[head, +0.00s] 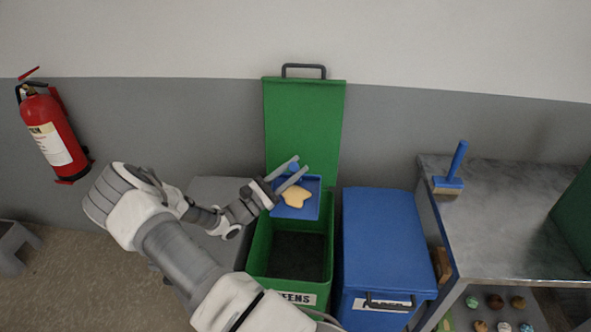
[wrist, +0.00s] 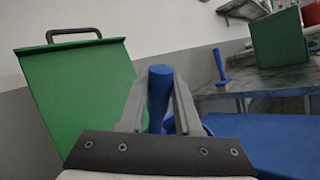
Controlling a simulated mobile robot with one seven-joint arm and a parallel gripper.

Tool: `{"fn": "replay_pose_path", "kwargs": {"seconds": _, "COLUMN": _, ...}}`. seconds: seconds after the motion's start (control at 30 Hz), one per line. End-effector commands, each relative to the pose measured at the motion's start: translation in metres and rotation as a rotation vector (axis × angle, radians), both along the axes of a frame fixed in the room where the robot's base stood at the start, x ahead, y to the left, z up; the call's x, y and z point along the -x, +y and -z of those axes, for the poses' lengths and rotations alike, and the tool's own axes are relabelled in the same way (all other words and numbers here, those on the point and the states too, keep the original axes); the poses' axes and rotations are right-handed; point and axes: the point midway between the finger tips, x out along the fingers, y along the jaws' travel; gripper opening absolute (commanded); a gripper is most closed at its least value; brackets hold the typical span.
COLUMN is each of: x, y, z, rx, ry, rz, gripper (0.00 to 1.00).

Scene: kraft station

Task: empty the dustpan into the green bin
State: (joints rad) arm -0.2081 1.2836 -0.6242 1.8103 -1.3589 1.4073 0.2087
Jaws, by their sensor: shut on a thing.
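The green bin (head: 261,252) stands on the floor in the head view with its lid (head: 303,125) raised against the wall; the lid also shows in the wrist view (wrist: 80,90). Its inside looks dark, and I see nothing distinct in it. My gripper (head: 292,171) is shut on the handle of the blue dustpan (head: 309,208). A pale yellow piece (head: 296,196) lies on the pan. The pan is over the back part of the bin opening.
A blue bin (head: 384,240) with a shut lid stands right of the green bin. A metal table (head: 510,225) at the right holds a blue-handled brush (head: 450,172). A fire extinguisher (head: 52,135) hangs at the left. A grey box-like surface (head: 215,192) stands left of the green bin.

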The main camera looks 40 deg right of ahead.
Motion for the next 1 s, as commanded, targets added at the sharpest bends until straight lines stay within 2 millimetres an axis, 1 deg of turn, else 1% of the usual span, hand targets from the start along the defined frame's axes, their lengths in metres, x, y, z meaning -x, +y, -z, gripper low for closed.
{"fn": "replay_pose_path", "kwargs": {"seconds": 0.03, "x": 0.003, "y": 0.004, "z": 0.004, "rx": 0.024, "ry": -0.018, "rz": 0.000, "gripper": 0.00}}
{"fn": "replay_pose_path", "kwargs": {"seconds": 0.47, "x": 0.030, "y": 0.038, "z": 0.000, "rx": 0.231, "ry": -0.185, "rz": -0.001, "gripper": 0.00}}
{"fn": "replay_pose_path", "kwargs": {"seconds": 0.63, "x": 0.040, "y": 0.051, "z": 0.005, "rx": 0.314, "ry": -0.249, "rz": -0.002, "gripper": 0.00}}
{"fn": "replay_pose_path", "kwargs": {"seconds": 0.8, "x": 0.049, "y": 0.061, "z": 0.008, "rx": 0.385, "ry": -0.306, "rz": -0.002, "gripper": 0.00}}
{"fn": "replay_pose_path", "kwargs": {"seconds": 1.0, "x": 0.055, "y": 0.069, "z": 0.008, "rx": 0.434, "ry": -0.346, "rz": 0.000, "gripper": 0.00}}
